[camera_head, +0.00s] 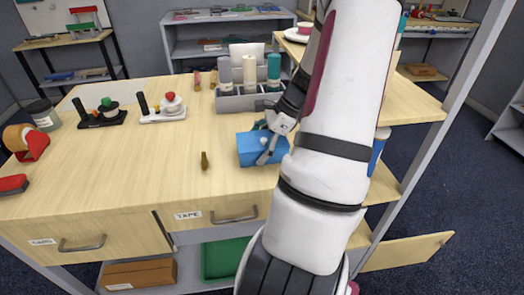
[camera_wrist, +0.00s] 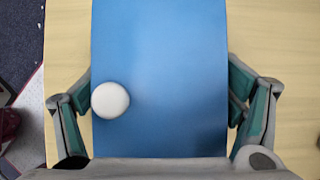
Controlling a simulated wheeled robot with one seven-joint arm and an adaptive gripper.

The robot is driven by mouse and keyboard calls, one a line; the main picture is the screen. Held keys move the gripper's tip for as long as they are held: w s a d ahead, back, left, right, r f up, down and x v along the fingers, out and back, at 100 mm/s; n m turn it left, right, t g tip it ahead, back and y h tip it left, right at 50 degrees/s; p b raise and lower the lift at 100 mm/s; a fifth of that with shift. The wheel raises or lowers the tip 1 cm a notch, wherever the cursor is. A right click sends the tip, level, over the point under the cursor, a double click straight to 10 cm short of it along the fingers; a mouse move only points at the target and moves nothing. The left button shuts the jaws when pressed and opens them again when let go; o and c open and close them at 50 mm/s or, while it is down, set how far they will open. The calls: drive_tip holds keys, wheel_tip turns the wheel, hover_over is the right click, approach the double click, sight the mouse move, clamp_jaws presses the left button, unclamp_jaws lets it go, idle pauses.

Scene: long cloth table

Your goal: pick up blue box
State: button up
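The blue box (camera_head: 258,150) sits on the light wood table top, left of my arm in the head view. In the wrist view the blue box (camera_wrist: 170,60) fills the middle, with a round white knob (camera_wrist: 110,100) on its face toward the left. My gripper (camera_head: 268,140) reaches down over the box in the head view. In the wrist view my gripper (camera_wrist: 160,95) has one finger at each side of the box, with green pads close to its edges. Whether the pads press on it cannot be told. The lower fingertips are partly hidden by the box.
A grey caddy with bottles (camera_head: 248,101) stands just behind the box. A small brown bottle (camera_head: 204,160) stands left of it. A blue cup (camera_head: 378,148) shows right of my arm. Two holders (camera_head: 100,115) (camera_head: 164,108) stand further left. The table's front edge is close.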

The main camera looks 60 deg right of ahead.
drive_tip(key=c, duration=0.6)
drive_tip(key=shift+r, duration=0.1)
drive_tip(key=shift+c, duration=0.2)
